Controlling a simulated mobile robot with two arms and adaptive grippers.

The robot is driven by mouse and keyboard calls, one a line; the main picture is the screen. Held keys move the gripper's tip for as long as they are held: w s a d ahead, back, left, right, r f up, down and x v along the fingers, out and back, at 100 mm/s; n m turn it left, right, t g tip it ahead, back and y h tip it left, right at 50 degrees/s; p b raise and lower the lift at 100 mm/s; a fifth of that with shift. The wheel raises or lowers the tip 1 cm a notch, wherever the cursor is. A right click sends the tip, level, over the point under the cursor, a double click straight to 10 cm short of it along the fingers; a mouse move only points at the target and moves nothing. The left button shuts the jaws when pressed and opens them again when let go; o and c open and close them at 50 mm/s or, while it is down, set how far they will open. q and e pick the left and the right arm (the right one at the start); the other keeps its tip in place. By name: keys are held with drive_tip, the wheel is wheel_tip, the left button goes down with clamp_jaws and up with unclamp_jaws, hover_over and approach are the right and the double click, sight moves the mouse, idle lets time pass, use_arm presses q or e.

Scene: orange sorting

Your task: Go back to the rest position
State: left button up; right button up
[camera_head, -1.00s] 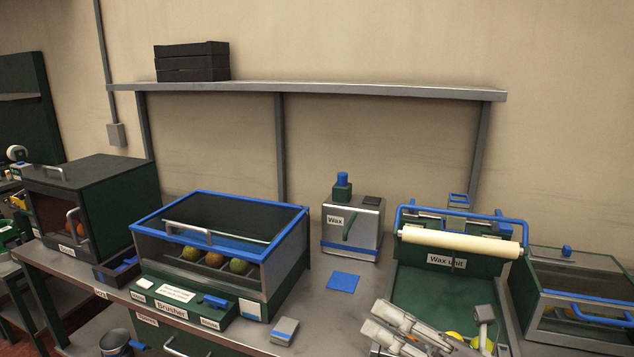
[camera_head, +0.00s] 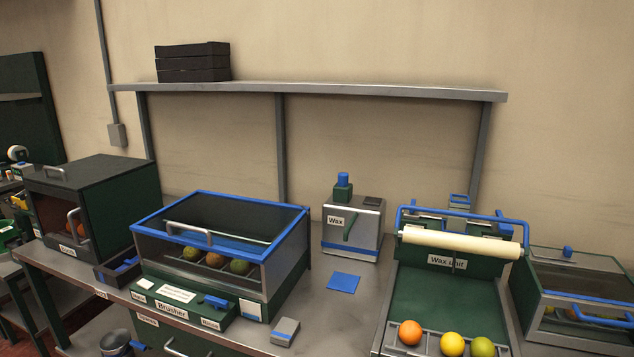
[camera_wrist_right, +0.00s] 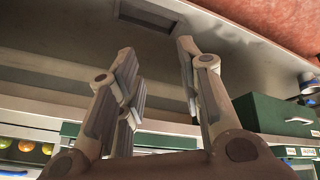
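My right gripper (camera_wrist_right: 160,85) shows in the right wrist view with its fingers spread apart and nothing between them. It is out of the head view. My left gripper is in neither current view. In the head view an orange fruit (camera_head: 410,333), a yellow fruit (camera_head: 452,344) and a green-yellow fruit (camera_head: 482,348) lie in a row on the front rack of the wax unit (camera_head: 415,290). Blurred fruits (camera_wrist_right: 26,146) also show at the left of the right wrist view.
The glass-topped brusher (camera_head: 160,251) holds several fruits. The wax dispenser (camera_head: 353,240) and a blue pad (camera_head: 343,281) stand between it and the wax unit. A lidded glass box (camera_head: 570,285) is at the right. A shelf (camera_head: 330,88) runs above. The wax unit's green bed is clear.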

drive_tip(key=s+a+f+g, duration=0.1)
drive_tip(key=s+f+g, duration=0.15)
drive_tip(key=f, duration=1.15)
drive_tip(key=s+a+f+g, duration=0.1)
drive_tip(key=s+f, duration=0.2)
drive_tip(key=f, duration=1.1)
drive_tip(key=s+d+f, duration=0.3)
drive_tip(key=s+f, duration=1.3)
drive_tip(key=s, duration=0.1)
drive_tip(key=shift+d+g+y, duration=0.15)
drive_tip(key=shift+g+y, duration=0.15)
drive_tip(key=shift+g, duration=0.15)
drive_tip(key=shift+s, duration=0.1)
